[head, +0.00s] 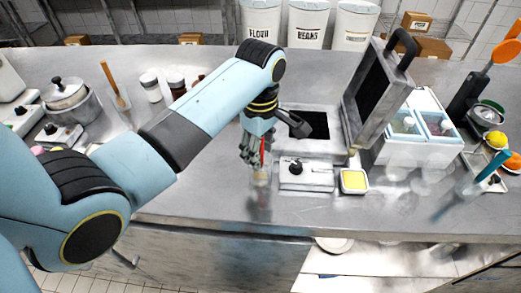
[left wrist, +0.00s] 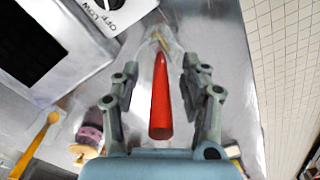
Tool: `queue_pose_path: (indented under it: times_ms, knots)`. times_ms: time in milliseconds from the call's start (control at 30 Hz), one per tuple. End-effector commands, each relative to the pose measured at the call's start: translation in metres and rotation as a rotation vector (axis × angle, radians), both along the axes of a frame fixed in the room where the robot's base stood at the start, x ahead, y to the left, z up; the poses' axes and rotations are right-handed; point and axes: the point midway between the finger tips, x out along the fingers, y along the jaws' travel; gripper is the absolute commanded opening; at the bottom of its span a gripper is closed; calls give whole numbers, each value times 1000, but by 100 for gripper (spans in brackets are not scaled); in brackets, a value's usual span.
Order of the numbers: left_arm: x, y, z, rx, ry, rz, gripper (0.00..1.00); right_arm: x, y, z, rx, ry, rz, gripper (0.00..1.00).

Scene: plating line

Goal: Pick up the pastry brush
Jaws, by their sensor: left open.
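The pastry brush shows a red handle (head: 262,150) in the head view, standing up from a small clear glass (head: 261,177) near the counter's front edge. In the left wrist view its red handle (left wrist: 160,100) points toward the camera, with the pale bristle end down in the glass (left wrist: 161,42). My left gripper (head: 254,151) is open above the glass. In the left wrist view the open fingers (left wrist: 160,80) stand on both sides of the handle, with gaps visible on each side. My right gripper is out of view.
Right of the glass is a waffle-iron-like appliance with its lid (head: 371,92) raised and a knobbed control box (head: 305,174). A small dish of yellow contents (head: 354,181) stands beside it. A lidded pot (head: 67,98) is at the left. The counter (head: 200,190) left of the glass is clear.

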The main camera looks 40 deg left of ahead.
Motion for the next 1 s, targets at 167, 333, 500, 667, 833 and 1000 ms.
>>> queue_pose_path:
  times_ms: [167, 333, 500, 667, 833, 1000]
  knots:
    - [0, 0, 0, 0, 0, 0, 37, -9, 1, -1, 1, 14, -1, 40]
    - [0, 0, 0, 0, 0, 0, 15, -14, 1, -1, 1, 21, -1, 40]
    - [0, 0, 0, 0, 0, 0, 0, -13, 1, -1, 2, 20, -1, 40]
    - [0, 0, 0, 0, 0, 0, 0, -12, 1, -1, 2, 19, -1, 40]
    - [1, 0, 8, 1, -2, 0, 0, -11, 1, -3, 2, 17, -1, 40]
    - [2, 1, 40, 2, -6, 0, 0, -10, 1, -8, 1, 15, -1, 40]
